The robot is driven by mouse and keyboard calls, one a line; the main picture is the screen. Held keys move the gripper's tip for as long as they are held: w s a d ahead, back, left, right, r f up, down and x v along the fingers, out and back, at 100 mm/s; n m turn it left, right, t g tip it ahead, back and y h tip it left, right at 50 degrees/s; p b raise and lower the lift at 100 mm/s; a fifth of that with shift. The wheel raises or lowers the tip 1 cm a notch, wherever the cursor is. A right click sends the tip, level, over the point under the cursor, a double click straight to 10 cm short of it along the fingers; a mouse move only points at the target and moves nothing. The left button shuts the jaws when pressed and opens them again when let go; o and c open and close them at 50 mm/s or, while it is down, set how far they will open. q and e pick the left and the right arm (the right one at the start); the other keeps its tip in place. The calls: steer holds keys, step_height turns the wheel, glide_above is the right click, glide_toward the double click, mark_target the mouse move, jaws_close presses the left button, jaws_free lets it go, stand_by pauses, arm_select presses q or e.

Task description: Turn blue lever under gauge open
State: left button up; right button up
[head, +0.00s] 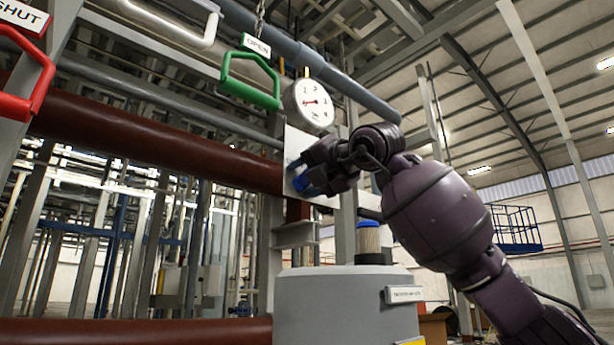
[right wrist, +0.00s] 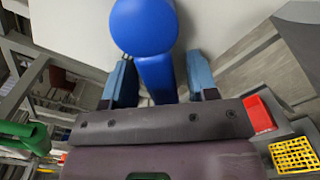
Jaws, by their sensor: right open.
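The gauge (head: 312,104) is a round white dial with a red needle, above a pale plate (head: 293,142). My right gripper (head: 303,180) is in front of this plate, just below the gauge. In the right wrist view the blue lever (right wrist: 145,25) shows a round end and a straight bar. My right gripper (right wrist: 160,82) is open there, with one light-blue finger on each side of the bar. I cannot tell whether either finger touches it. In the head view the gripper mostly hides the lever. My left gripper is not in view.
A green handle (head: 251,97) with an OPEN tag (head: 256,45) hangs left of the gauge. A red handle (head: 22,108) with a SHUT tag (head: 24,14) is at the far left. A grey tank (head: 330,305) with a blue-capped filter (head: 369,238) stands below my right arm.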

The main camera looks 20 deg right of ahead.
steer(key=shift+s+d, duration=0.1)
steer(key=shift+s, duration=0.2)
steer(key=b+v, duration=0.1)
steer(key=v, duration=0.9)
steer(key=shift+d, duration=0.1)
